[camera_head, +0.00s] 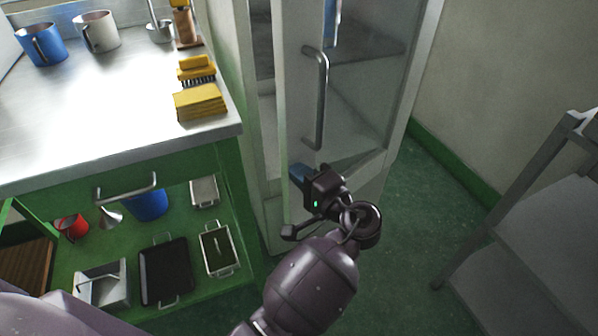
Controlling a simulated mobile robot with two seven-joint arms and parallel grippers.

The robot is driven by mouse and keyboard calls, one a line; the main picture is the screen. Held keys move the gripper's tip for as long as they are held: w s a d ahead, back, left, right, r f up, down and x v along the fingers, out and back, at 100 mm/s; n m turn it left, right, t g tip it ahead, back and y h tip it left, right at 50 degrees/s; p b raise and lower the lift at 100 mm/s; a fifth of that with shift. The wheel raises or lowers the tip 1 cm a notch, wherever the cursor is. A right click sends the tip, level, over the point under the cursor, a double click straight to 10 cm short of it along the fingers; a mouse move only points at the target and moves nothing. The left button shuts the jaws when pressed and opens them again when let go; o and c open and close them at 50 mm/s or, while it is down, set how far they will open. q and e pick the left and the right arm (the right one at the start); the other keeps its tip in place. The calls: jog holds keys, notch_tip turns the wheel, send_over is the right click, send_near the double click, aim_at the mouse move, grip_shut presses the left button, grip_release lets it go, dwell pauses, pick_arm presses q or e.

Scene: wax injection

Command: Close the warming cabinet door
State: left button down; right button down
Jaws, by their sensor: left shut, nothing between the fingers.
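The warming cabinet (257,150) stands upright in the middle of the head view. Its glazed door (292,75) stands partly open, with a gap at its left edge through which the dark inside shows. A vertical metal handle (319,100) is on the door's left side. My left gripper (299,173) is shut and empty, below the handle at the lower left part of the door. Its fingertips are close to the door; I cannot tell whether they touch it. My right gripper is out of view.
A steel-topped green bench (110,125) stands left of the cabinet, with mugs, yellow blocks (200,101) and a brush on top and trays on its lower shelf. A grey metal rack (540,215) stands at the right. Green floor (430,215) is clear between the cabinet and rack.

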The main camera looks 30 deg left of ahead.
aim_at(285, 159)
pick_arm(q)
jog(key=shift+m+t+h, duration=0.3)
jog(key=shift+m+t, duration=0.2)
jog(key=shift+t, duration=0.2)
jog(key=x, duration=0.1)
jog(key=p+x, duration=0.1)
jog(key=x, duration=0.2)
jog(key=shift+a+r, duration=0.35)
jog(key=shift+a, duration=0.1)
jog(key=x, duration=0.6)
jog(key=shift+f+p, duration=0.35)
jog(key=shift+f, duration=0.05)
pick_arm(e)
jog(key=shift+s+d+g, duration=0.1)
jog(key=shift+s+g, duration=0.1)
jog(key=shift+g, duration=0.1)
pick_arm(q)
jog(key=shift+s, duration=0.1)
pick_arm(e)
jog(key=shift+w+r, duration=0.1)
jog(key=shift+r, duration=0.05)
pick_arm(q)
jog(key=shift+t, duration=0.3)
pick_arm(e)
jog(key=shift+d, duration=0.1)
